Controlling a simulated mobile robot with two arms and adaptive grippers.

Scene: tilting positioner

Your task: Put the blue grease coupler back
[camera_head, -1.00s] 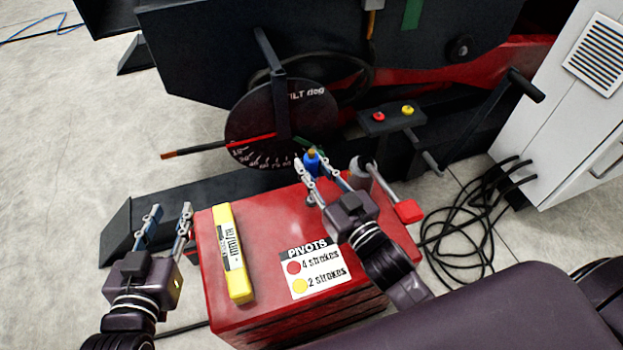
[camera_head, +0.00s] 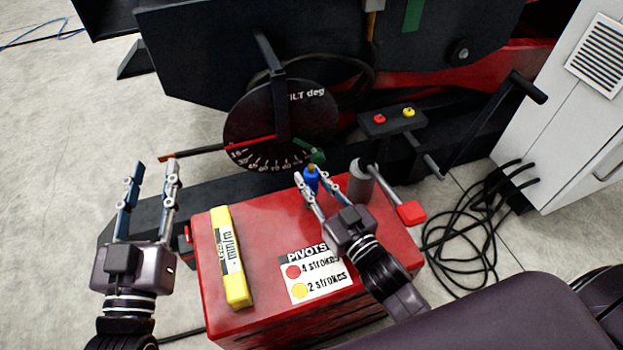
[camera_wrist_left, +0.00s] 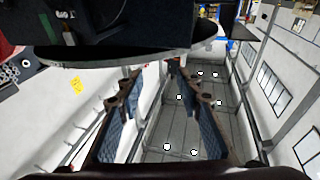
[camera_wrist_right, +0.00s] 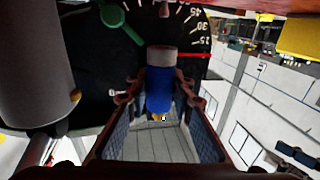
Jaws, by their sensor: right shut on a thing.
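The blue grease coupler (camera_head: 311,181) is upright between the fingers of my right gripper (camera_head: 318,187), above the far part of the red cabinet top. In the right wrist view the coupler (camera_wrist_right: 159,90) shows a blue body with a grey end and a small brass tip, between the two fingers. My right gripper is shut on it. Whether its lower end touches the cabinet top is hidden. My left gripper (camera_head: 150,184) is open and empty, left of the cabinet; in the left wrist view nothing is between its fingers (camera_wrist_left: 160,95).
On the red cabinet (camera_head: 265,240) lie a yellow marked bar (camera_head: 231,258) and a PIVOTS card (camera_head: 314,274). A grey cylinder with a red-ended lever (camera_head: 361,185) stands close right of the coupler. The tilt dial (camera_head: 250,130) and button box (camera_head: 390,121) are behind.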

